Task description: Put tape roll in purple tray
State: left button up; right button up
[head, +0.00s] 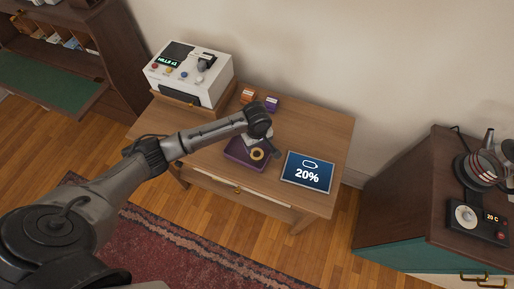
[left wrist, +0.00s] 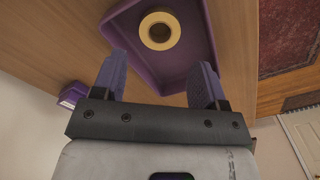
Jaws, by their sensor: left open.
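The tape roll (head: 257,154) is a yellow ring that lies inside the purple tray (head: 236,158) on the wooden table. In the left wrist view the tape roll (left wrist: 160,31) lies flat on the floor of the purple tray (left wrist: 203,35), apart from the tray's walls. My left gripper (head: 272,150) is over the tray, close to the tape roll. In the left wrist view my left gripper (left wrist: 159,78) is open, with its two fingers apart and nothing between them. The arm hides part of the tray in the head view. My right gripper is not in view.
On the table (head: 325,130) are a tablet showing 20% (head: 307,172), a white machine (head: 188,72) at the back left, and small orange (head: 248,95) and purple (head: 271,104) boxes. A dark cabinet (head: 415,190) stands to the right.

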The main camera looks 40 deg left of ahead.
pick_arm(q)
notch_tip(320, 180, up, 5)
jog(key=s+d+f+m+t+h, duration=0.1)
jog(key=s+d+f+m, duration=0.2)
jog(key=s+d+m, duration=0.3)
jog(key=s+d+f+m+t+h, duration=0.1)
jog(key=s+d+f+m, duration=0.2)
jog(key=s, duration=0.5)
jog(key=s+a+r+m+y, duration=0.1)
jog(key=s+r+m, duration=0.1)
jog(key=s, duration=0.5)
jog(key=s+a+r+m+t, duration=0.1)
jog(key=s+r+m, duration=0.1)
jog(key=s+m, duration=0.2)
jog(key=s, duration=0.3)
jog(key=shift+r+t+y+p, duration=0.3)
jog(key=shift+y+p, duration=0.1)
jog(key=shift+a, duration=0.1)
